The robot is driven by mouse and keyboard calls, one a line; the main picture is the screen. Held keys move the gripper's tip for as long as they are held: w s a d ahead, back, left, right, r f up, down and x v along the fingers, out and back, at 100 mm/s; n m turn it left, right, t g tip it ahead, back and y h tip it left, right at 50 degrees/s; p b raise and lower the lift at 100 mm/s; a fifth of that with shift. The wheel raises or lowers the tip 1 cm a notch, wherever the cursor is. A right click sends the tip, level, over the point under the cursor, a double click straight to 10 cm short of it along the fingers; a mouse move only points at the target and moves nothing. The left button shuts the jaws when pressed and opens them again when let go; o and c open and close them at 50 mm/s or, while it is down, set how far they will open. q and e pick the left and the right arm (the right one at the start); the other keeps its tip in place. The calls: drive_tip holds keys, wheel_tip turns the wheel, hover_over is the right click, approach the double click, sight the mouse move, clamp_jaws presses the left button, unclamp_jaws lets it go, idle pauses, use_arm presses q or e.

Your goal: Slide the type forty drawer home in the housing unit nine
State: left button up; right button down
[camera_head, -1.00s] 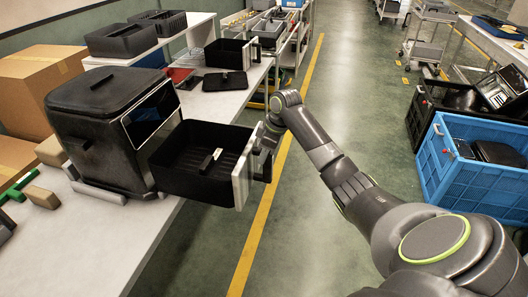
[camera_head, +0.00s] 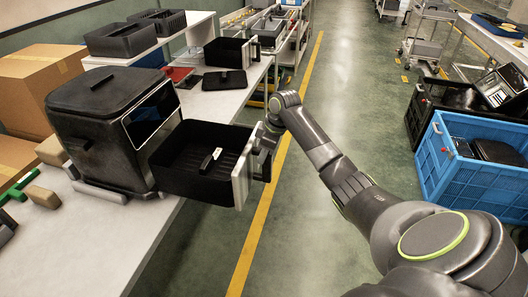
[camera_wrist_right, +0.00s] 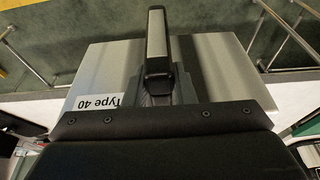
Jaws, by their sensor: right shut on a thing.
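The black drawer (camera_head: 190,185) with a silver front sticks far out of the black housing (camera_head: 100,135), which stands on the white table at left. A small dark piece with a light label (camera_head: 210,160) lies in the drawer. My right gripper (camera_head: 264,152) is shut on the drawer's handle, in front of the silver front. In the right wrist view the silver front (camera_wrist_right: 220,70) carries an upside-down "Type 40" label (camera_wrist_right: 96,101), and the handle (camera_wrist_right: 157,48) stands at its middle. The finger contact is hidden there. I cannot read any unit number on the housing. My left gripper is out of view.
Another black drawer (camera_head: 228,52) and a flat black lid (camera_head: 225,80) are on the table farther back. Cardboard boxes (camera_head: 45,75) stand behind the housing. A blue crate (camera_head: 450,175) is on the floor at right. The aisle floor between is clear.

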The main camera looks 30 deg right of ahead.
sight(247, 144)
drive_tip(key=shift+w+a+r, duration=0.1)
drive_tip(key=shift+w+r, duration=0.05)
drive_tip(key=shift+w, duration=0.05)
idle(0.3)
